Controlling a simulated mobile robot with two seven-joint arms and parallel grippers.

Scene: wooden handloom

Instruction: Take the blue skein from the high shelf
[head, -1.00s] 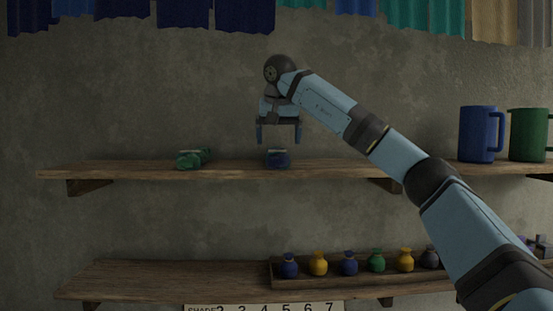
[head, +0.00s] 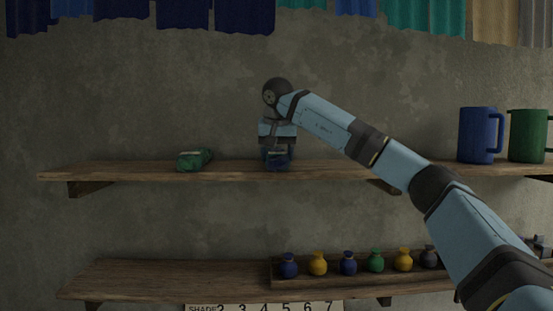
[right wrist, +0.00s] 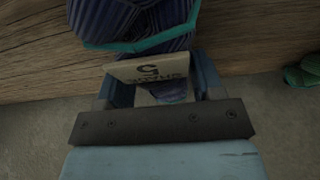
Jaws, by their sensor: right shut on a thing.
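The blue skein (head: 279,164) lies on the high shelf (head: 120,171), near the middle. The skein is still at shelf height. My left gripper is not in view.
A green skein (head: 195,160) lies to the left on the same shelf. A blue mug (head: 477,135) and a green mug (head: 527,135) stand at the right. A lower shelf (head: 160,278) holds a tray (head: 330,283) of small jars. Cloths (head: 245,15) hang above.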

